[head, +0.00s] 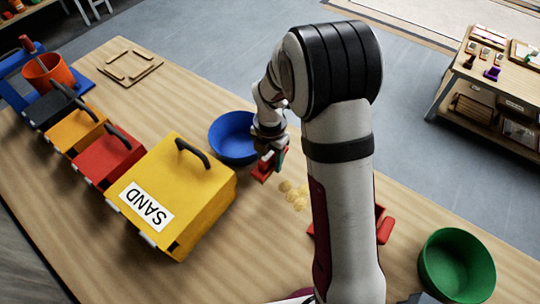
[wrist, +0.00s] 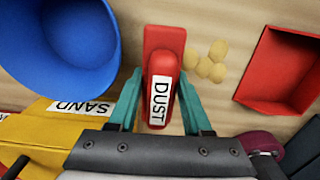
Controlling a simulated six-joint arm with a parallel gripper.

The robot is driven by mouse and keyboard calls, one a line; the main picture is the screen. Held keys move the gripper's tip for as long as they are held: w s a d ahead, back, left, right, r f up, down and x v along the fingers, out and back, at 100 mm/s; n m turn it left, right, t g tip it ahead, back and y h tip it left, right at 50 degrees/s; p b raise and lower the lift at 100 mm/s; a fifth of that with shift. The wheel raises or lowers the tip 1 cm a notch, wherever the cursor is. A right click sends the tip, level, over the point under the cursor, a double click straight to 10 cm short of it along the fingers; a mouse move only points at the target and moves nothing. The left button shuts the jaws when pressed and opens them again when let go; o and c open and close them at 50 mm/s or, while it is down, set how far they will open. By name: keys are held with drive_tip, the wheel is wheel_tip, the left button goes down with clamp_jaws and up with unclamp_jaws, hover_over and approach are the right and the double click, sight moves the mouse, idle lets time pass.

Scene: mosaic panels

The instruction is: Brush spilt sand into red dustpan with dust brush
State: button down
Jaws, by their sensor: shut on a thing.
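My gripper (wrist: 160,108) is shut on the red dust brush (wrist: 162,68), which carries a white label reading DUST. In the head view the brush (head: 263,168) is at the end of my arm, beside the blue bowl. The spilt sand (wrist: 207,62) is a few tan clumps just right of the brush; it also shows in the head view (head: 294,194). The red dustpan (wrist: 285,68) lies further right, its open side hard to make out. In the head view my arm hides much of the dustpan (head: 384,227). I cannot tell whether the brush touches the table.
A blue bowl (head: 231,137) stands close left of the brush. A large yellow SAND box (head: 190,188) with a black handle is at left, with red (head: 103,163) and orange (head: 77,130) boxes beyond. A green bowl (head: 456,266) is at right on the wooden table.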

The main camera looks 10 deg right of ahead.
drive_tip(key=shift+f, duration=2.8)
drive_tip(key=shift+s+d, duration=4.9)
drive_tip(key=shift+d, duration=0.1)
wheel_tip(320, 180, up, 8)
drive_tip(key=shift+r, duration=0.1)
